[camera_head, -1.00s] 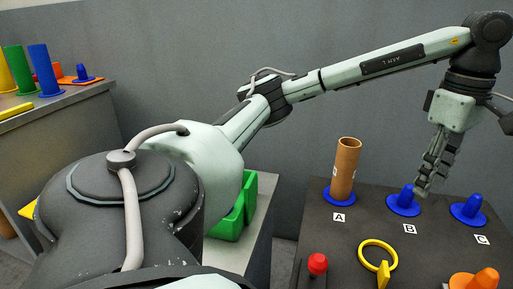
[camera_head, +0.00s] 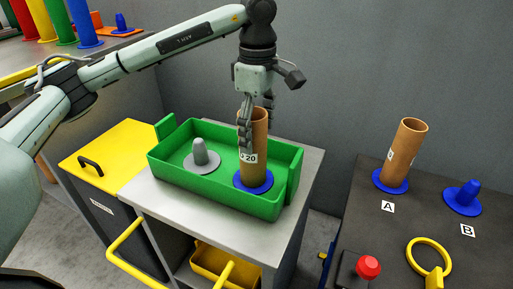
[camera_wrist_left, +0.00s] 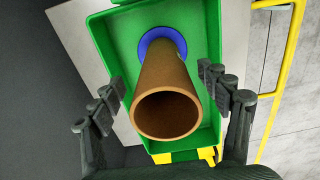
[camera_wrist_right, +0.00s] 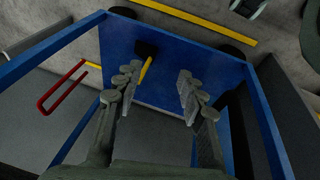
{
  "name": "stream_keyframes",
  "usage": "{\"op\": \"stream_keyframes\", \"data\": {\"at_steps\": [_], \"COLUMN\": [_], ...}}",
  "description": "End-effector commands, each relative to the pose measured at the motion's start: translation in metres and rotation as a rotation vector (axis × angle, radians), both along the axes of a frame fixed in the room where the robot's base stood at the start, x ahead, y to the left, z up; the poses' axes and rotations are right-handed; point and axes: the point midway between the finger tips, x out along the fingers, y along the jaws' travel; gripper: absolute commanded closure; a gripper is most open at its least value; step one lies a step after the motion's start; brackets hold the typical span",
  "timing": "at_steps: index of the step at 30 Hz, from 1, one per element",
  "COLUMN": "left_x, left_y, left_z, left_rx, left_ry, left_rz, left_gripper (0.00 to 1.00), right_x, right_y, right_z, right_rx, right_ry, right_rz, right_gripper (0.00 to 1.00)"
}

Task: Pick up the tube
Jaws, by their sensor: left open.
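A brown cardboard tube (camera_head: 260,135) labelled "J 20" stands upright on a blue peg base (camera_head: 253,182) in the green tray (camera_head: 200,190). My left gripper (camera_head: 256,125) is at this tube's upper part. In the left wrist view the open fingers (camera_wrist_left: 162,88) are on either side of the tube (camera_wrist_left: 166,98), with gaps showing. A second brown tube (camera_head: 404,150) stands on a blue base at spot A on the dark table. My right gripper (camera_wrist_right: 158,88) is open and empty in its wrist view, above a blue panel.
A grey peg (camera_head: 201,154) stands empty in the green tray's left half. An empty blue peg (camera_head: 463,195) is at B. A red button (camera_head: 368,267) and yellow ring (camera_head: 430,258) are at the dark table's front. Coloured tubes (camera_head: 83,22) stand at the back left.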

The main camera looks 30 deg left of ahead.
Motion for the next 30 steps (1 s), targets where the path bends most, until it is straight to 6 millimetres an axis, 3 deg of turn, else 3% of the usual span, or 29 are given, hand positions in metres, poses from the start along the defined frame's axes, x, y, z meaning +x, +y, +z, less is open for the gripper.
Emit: {"op": "stream_keyframes", "data": {"at_steps": [11,24,30], "left_x": [0.0,0.0,0.0001], "left_y": [0.0004,0.0005,0.0004], "left_z": [-0.0089,-0.0086,-0.0082], "left_rx": [0.0,0.0,0.0], "left_ry": [-0.001,0.0,-0.001], "left_rz": [0.0,0.0,0.0], "left_gripper": [0.23,0.77,0.77], "right_x": [-0.0031,0.0011,0.0023], "right_y": [-0.0012,-0.0004,-0.0004], "right_z": [-0.0061,-0.0008,-0.0002], "right_rx": [-0.002,0.0,0.0], "right_ry": [0.015,0.001,-0.001], "right_rz": [-0.003,-0.001,-0.002], "right_gripper": [0.6,0.6,0.6]}}
